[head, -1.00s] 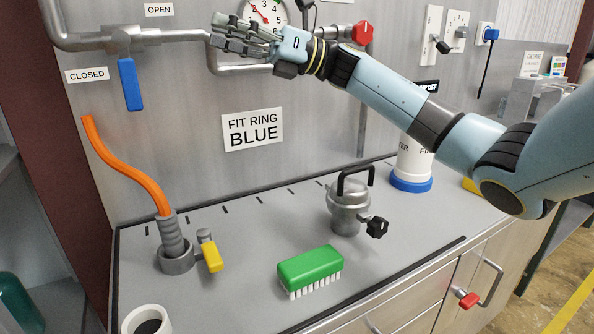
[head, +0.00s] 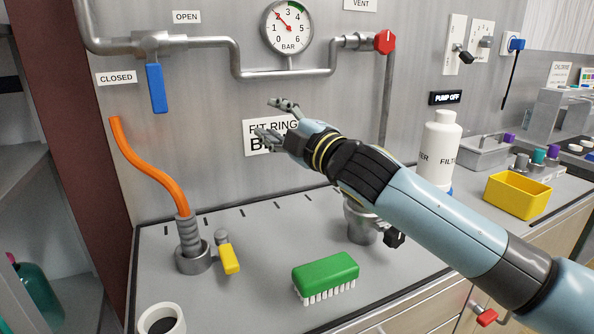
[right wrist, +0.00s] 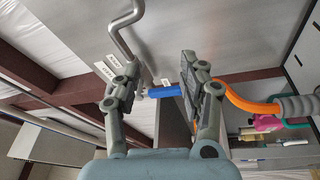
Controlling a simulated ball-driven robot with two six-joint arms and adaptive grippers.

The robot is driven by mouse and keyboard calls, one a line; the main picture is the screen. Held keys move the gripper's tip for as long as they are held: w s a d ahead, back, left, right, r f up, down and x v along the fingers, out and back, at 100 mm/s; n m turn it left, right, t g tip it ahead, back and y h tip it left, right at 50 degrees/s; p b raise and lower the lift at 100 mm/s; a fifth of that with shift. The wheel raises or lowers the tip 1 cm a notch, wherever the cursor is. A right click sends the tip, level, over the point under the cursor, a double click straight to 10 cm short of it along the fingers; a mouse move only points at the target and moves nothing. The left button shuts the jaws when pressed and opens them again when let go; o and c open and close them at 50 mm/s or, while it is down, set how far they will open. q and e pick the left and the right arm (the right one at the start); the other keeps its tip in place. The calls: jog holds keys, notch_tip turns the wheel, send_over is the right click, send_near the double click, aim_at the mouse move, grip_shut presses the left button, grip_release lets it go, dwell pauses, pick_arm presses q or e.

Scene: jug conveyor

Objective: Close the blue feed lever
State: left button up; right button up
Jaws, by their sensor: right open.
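The blue feed lever (head: 157,88) hangs straight down from its valve on the grey pipe at the upper left of the head view. The "CLOSED" label (head: 116,78) is to its left and the "OPEN" label (head: 186,17) is above. My right gripper (head: 274,120) is open and empty, in front of the "FIT RING" sign, to the right of and lower than the lever. In the right wrist view the lever (right wrist: 165,91) appears between my open fingers (right wrist: 160,62), some way beyond them. My left gripper is not in view.
An orange hose (head: 142,165) rises from a socket below the lever. A yellow-handled tap (head: 230,259), a green brush (head: 326,271) and a metal pot (head: 360,227), partly hidden by my arm, stand on the bench. A gauge (head: 287,27) and red knob (head: 384,41) are above.

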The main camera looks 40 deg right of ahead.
jog(key=s+f+m+g+h, duration=0.2)
jog(key=s+f+m+g, duration=0.2)
jog(key=f, duration=0.3)
jog(key=shift+s+f+m+h, duration=0.4)
jog(key=shift+s+m, duration=0.35)
jog(key=shift+m, duration=0.05)
jog(key=shift+d+f, duration=0.1)
